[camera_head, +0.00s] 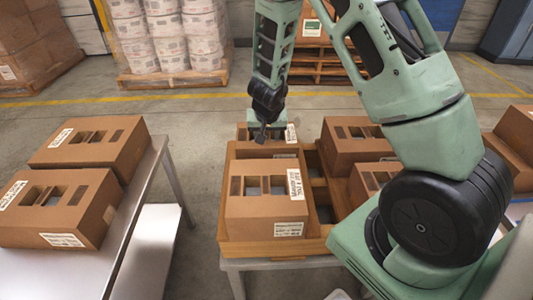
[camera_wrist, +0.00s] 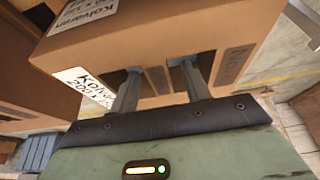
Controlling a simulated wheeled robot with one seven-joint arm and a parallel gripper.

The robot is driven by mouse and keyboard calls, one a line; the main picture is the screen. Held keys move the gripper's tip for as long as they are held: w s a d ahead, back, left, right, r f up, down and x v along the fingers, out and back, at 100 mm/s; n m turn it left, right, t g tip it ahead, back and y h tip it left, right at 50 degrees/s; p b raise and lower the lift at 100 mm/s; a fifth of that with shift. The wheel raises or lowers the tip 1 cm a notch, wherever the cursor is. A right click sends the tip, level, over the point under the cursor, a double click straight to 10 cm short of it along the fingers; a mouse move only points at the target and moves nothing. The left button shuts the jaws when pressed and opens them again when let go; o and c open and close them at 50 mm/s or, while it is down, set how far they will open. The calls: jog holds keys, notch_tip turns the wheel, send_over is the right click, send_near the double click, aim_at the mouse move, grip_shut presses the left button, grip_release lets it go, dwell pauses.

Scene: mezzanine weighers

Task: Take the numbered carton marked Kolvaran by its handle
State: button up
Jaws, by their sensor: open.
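The carton marked Kolvaran (camera_wrist: 200,30) is a brown box that fills the upper part of the wrist view. It has white labels reading "Kolvaran" on two faces. A narrow cardboard strip, its handle (camera_wrist: 157,80), runs between two cut-out openings. My gripper (camera_wrist: 160,72) is open, with one finger at each opening and the strip between them; how deep the tips reach is hidden. In the head view my gripper (camera_head: 262,137) points down at the far carton (camera_head: 243,134) in the wooden tray, mostly hidden behind the arm and the nearer carton.
A nearer carton (camera_head: 268,212) stands in the wooden tray (camera_head: 228,247) in front. More cartons (camera_head: 350,148) are to its right, partly behind my arm. Two cartons (camera_head: 95,145) lie on a metal table (camera_head: 122,225) at left. Wrapped pallets stand behind; the floor between is clear.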

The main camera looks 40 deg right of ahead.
jog(key=shift+w+d+f, duration=0.1)
jog(key=shift+f, duration=0.3)
jog(key=shift+r, duration=0.1)
grip_shut()
